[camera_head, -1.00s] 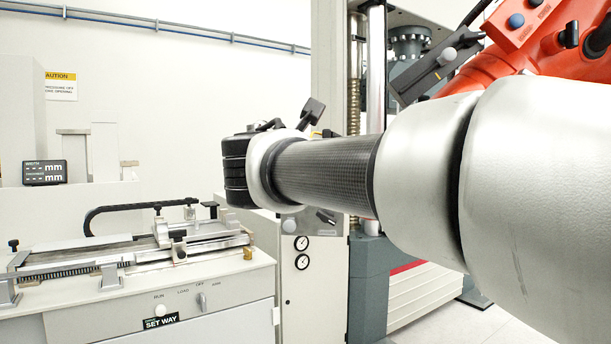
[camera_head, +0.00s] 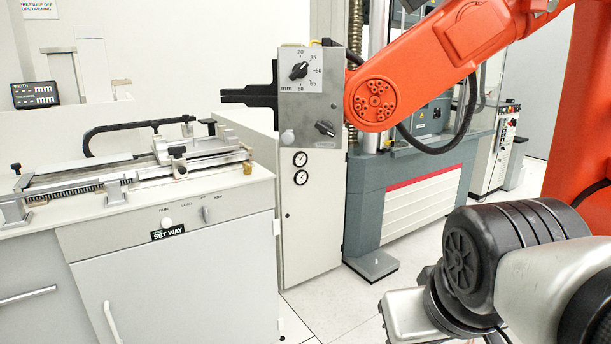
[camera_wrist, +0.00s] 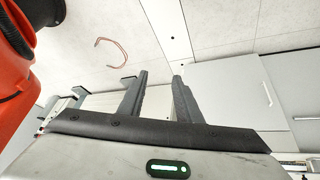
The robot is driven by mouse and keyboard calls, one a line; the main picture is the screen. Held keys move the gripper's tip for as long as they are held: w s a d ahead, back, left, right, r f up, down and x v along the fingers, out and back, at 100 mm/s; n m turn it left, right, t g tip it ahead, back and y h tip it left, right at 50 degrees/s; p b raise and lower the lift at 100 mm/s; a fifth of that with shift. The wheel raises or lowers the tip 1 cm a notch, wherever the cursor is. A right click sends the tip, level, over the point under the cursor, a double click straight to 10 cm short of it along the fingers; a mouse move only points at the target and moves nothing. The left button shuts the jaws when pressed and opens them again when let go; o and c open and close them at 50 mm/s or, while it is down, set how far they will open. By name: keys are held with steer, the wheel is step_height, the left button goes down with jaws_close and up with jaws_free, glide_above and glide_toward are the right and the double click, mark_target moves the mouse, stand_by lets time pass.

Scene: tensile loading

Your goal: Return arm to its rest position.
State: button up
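My arm, silver with a black ribbed joint (camera_head: 505,255), is at the lower right of the head view, apart from the bench and the orange arm. My gripper's fingers do not show clearly in the head view. In the wrist view my gripper (camera_wrist: 160,76) has its two dark fingers apart, with only pale floor and a cabinet edge behind the gap. Nothing is between the fingers.
An orange arm (camera_head: 455,55) with a grey control box (camera_head: 313,110) and black jaws stands at centre right, before a testing machine (camera_head: 425,205). A measuring bench (camera_head: 150,215) is at left. Tiled floor (camera_head: 345,305) is clear between bench and my arm.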

step_height(320, 180, up, 22)
steer(key=s+m+p, duration=0.1)
steer(key=p, duration=2.2)
steer(key=shift+a+r+y, duration=0.15)
steer(key=shift+a+y, duration=0.15)
steer(key=shift+a, duration=0.1)
steer(key=shift+s+d, duration=0.1)
